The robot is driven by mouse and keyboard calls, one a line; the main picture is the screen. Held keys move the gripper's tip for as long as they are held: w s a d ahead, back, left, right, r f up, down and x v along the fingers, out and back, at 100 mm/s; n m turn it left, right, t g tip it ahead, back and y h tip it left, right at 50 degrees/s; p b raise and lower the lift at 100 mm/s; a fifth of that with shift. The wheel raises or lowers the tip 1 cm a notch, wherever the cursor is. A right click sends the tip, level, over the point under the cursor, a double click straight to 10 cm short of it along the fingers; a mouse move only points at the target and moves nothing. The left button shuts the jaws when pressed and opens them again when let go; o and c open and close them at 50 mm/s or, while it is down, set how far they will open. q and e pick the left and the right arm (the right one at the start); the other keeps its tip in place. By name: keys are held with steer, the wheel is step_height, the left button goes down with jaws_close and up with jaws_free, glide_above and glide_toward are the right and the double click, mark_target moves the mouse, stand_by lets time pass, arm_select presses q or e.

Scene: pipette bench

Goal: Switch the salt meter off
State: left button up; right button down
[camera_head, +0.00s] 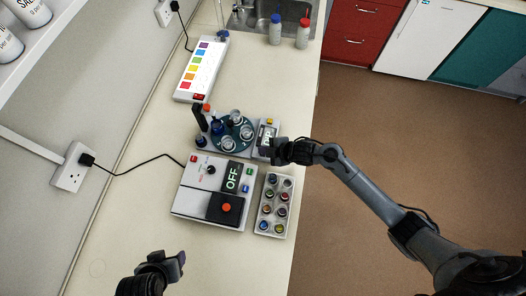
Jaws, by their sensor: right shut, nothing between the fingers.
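A grey box (194,212) on the bench carries a dark screen reading OFF (232,178), coloured buttons, a knob and a red button on a black square. Behind it is a grey unit with a round dark carousel (217,142) of small jars and a small display (267,135) at its right end. No readable label shows which one is the salt meter. My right gripper (277,152) is shut and empty, right at the display end of the carousel unit; whether it touches is unclear. It hides part of that end. My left gripper (180,266) is over the near bench, its jaw opening unclear.
A grey rack (265,232) of coloured-cap vials stands right of the OFF box. A white strip with coloured squares (198,75) lies farther back. Blue-cap (275,33) and red-cap (302,37) bottles stand by the sink. A cable runs to the wall socket (73,169).

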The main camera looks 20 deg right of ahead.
steer(key=shift+f, duration=0.4)
steer(key=shift+r, duration=0.1)
stand_by(0.3)
steer(key=shift+r, duration=0.15)
steer(key=shift+r+p, duration=0.6)
steer(key=shift+p, duration=0.1)
steer(key=shift+r, duration=0.1)
steer(key=shift+r, duration=0.1)
step_height(320, 180, up, 6)
steer(key=p, duration=0.6)
